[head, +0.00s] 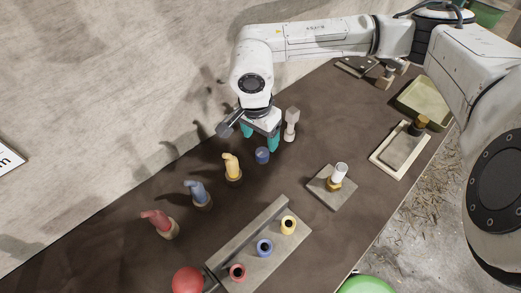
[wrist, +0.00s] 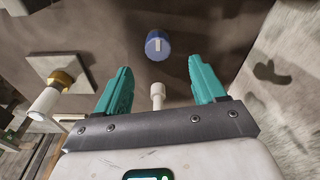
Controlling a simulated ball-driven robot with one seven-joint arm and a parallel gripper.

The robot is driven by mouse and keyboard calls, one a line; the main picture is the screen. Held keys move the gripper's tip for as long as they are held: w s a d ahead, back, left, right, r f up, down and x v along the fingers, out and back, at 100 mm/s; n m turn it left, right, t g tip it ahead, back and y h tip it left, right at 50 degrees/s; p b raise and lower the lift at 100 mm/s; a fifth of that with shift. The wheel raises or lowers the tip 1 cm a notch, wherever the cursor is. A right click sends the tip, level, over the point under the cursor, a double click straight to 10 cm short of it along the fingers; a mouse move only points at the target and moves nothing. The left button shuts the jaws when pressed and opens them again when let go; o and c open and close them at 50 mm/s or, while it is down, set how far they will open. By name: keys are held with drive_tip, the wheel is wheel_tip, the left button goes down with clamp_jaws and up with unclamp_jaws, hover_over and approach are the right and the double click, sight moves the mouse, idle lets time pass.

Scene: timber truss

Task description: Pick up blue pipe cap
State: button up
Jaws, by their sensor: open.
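The blue pipe cap (head: 262,155) stands on the dark tabletop, just in front of and below my gripper (head: 260,138) in the head view. In the wrist view the blue cap (wrist: 157,46) has a pale mark on it and lies beyond the fingertips, roughly centred between them. My gripper (wrist: 160,66) is open, its two teal fingers apart with nothing held. The cap and the fingers look apart; the exact height gap cannot be told.
A pale post (head: 291,121) stands close right of my gripper. A yellow bent pipe (head: 232,167) is near left, with blue (head: 199,193) and red (head: 159,221) ones beyond. A plate (head: 322,194) bears a white-topped fitting. A grey fixture (head: 272,240) holds coloured rings.

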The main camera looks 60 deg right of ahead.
sight(262, 152)
drive_tip(key=shift+s+d+f+p, duration=0.1)
drive_tip(key=shift+f+p, duration=0.45)
drive_tip(key=shift+f, duration=1)
drive_tip(key=shift+s+d+f+p, duration=0.1)
drive_tip(key=shift+f+p, duration=0.45)
drive_tip(key=shift+f, duration=1)
drive_tip(key=c, duration=1.1)
drive_tip(key=shift+r, duration=0.1)
drive_tip(key=shift+c, duration=0.2)
